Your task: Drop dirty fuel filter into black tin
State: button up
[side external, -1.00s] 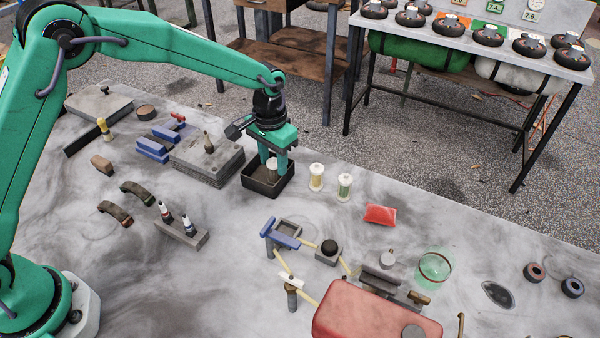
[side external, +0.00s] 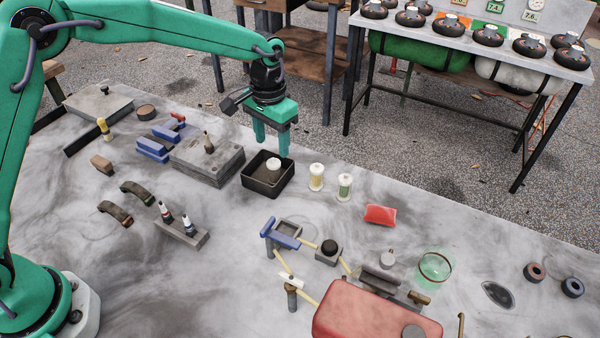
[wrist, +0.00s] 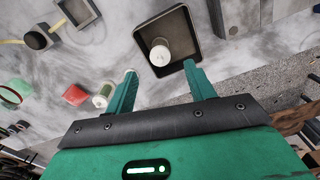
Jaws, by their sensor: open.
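A white-capped filter (side external: 272,165) stands inside the black tin (side external: 250,182). In the wrist view the filter (wrist: 160,54) sits near one side of the tin (wrist: 178,16), and its cap faces the camera. My gripper (side external: 271,148) is open and empty, raised above the tin. Its two green fingers (wrist: 160,85) are spread apart and do not touch the filter. Two more filters stand upright on the table to the right of the tin, one with a yellowish body (side external: 316,177) and one with a green body (side external: 345,187).
A grey block (side external: 207,160) stands close to the left of the tin. A red packet (side external: 380,215) lies to the right, and a red tank (side external: 375,312) with yellowish hoses is at the front. The table's back edge runs just behind the tin.

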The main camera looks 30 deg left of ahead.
jog(key=shift+r, duration=0.95)
jog(key=shift+s+a+r, duration=0.2)
jog(key=shift+a+r, duration=0.1)
jog(key=shift+r, duration=0.2)
jog(key=s+a+r+n+t, duration=0.1)
jog(key=s+a+r+t, duration=0.2)
jog(key=s+a+r, duration=0.8)
jog(key=s+a+t, duration=0.1)
jog(key=s+a, duration=0.1)
jog(key=s, duration=0.6)
jog(key=s+a+n+t, duration=0.1)
jog(key=s+a, duration=0.2)
jog(key=s, duration=0.5)
jog(key=shift+a+n+t, duration=0.3)
jog(key=shift+a, duration=0.05)
